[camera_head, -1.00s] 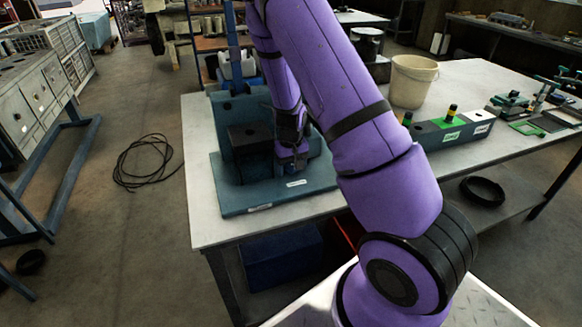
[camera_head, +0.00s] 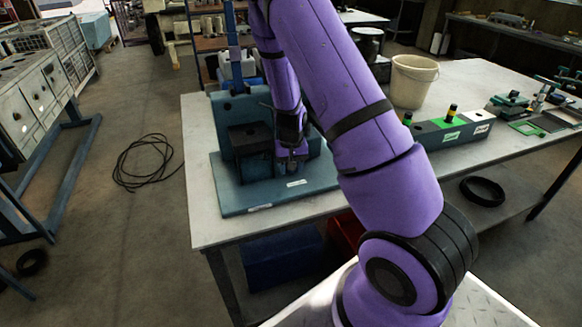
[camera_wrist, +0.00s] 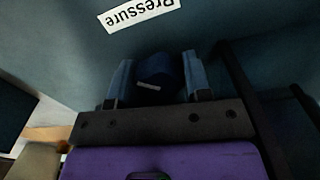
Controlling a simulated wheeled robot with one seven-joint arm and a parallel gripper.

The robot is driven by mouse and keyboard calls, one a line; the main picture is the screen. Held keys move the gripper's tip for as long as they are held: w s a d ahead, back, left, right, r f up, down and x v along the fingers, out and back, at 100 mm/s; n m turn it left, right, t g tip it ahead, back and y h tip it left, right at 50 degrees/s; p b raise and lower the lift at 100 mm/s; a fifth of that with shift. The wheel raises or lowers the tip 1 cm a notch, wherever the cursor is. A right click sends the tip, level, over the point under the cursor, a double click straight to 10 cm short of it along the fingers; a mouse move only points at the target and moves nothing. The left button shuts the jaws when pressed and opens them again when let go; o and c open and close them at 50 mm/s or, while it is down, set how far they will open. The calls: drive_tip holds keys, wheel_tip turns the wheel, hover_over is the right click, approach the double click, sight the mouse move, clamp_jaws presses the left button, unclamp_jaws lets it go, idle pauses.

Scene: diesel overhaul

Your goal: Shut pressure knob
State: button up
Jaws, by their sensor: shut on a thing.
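The pressure knob (camera_wrist: 155,68) is a dark blue round knob with a small white mark on it, in the middle of the wrist view. A white label reading "Pressure" (camera_wrist: 140,12) is upside down above it on the dark blue-green panel. My gripper (camera_wrist: 158,78) has one finger on each side of the knob and is shut on it. In the head view my gripper (camera_head: 291,160) is low at the front of the blue-green test stand (camera_head: 262,195), just behind a small white label (camera_head: 296,183). The knob itself is hidden there.
The stand sits on the left end of a grey workbench (camera_head: 360,200). A beige bucket (camera_head: 412,82) and a long box with a green top (camera_head: 452,130) are to the right. A black cable coil (camera_head: 147,162) lies on the floor at left.

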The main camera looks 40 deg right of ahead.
drive_tip(key=shift+m, duration=1)
drive_tip(key=o, duration=0.9)
wheel_tip(320, 180, up, 11)
drive_tip(key=shift+f, duration=0.1)
